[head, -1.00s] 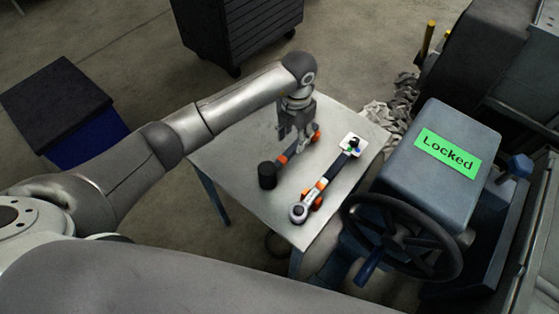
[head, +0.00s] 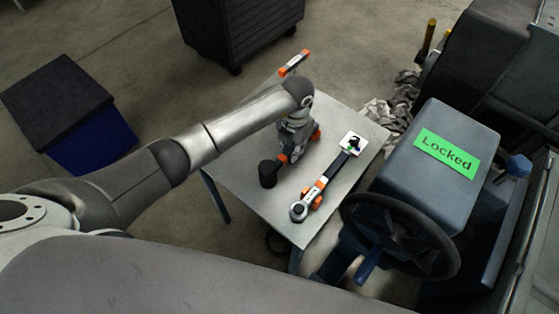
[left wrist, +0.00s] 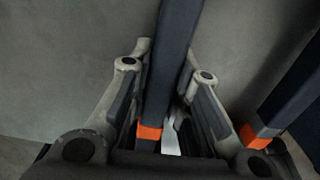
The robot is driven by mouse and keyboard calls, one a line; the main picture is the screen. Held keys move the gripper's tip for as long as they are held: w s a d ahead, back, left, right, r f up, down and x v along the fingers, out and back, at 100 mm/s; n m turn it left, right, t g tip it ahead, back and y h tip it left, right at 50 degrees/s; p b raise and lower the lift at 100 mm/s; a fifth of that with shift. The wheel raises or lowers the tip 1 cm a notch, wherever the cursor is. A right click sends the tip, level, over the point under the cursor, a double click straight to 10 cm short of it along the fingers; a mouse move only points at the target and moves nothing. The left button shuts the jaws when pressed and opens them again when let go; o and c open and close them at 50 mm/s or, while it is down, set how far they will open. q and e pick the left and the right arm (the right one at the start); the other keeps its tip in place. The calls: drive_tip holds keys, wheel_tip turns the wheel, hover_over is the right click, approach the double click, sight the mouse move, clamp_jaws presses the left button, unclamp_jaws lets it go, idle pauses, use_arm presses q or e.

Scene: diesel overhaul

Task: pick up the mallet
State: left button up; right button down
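The mallet lies on the small grey table, its black head (head: 268,174) toward the front left and its handle, with orange parts, running up to the right. My left gripper (head: 290,146) is down over the handle and hides part of it. In the left wrist view, the dark mallet handle (left wrist: 170,65) with an orange band passes between the fingers of my left gripper (left wrist: 166,72). The fingers are apart, one on each side, and a gap shows beside the handle. My right gripper is not in view.
A wrench-like tool (head: 318,187) with orange parts lies to the right on the table (head: 245,200). A handwheel (head: 400,236) and a grey box with a green "Locked" label (head: 447,152) stand close right. An unclear orange-ended bar (head: 294,63) shows behind my wrist.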

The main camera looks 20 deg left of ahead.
use_arm(q)
clamp_jaws()
drive_tip(key=shift+r, duration=0.15)
drive_tip(key=shift+w+r, duration=0.1)
drive_tip(key=shift+r, duration=0.15)
wheel_tip(320, 180, up, 2)
drive_tip(key=shift+r, duration=0.1)
drive_tip(key=s+r, duration=1)
drive_tip(key=s, duration=0.4)
drive_tip(key=shift+d, duration=0.35)
drive_tip(key=shift+s, duration=0.1)
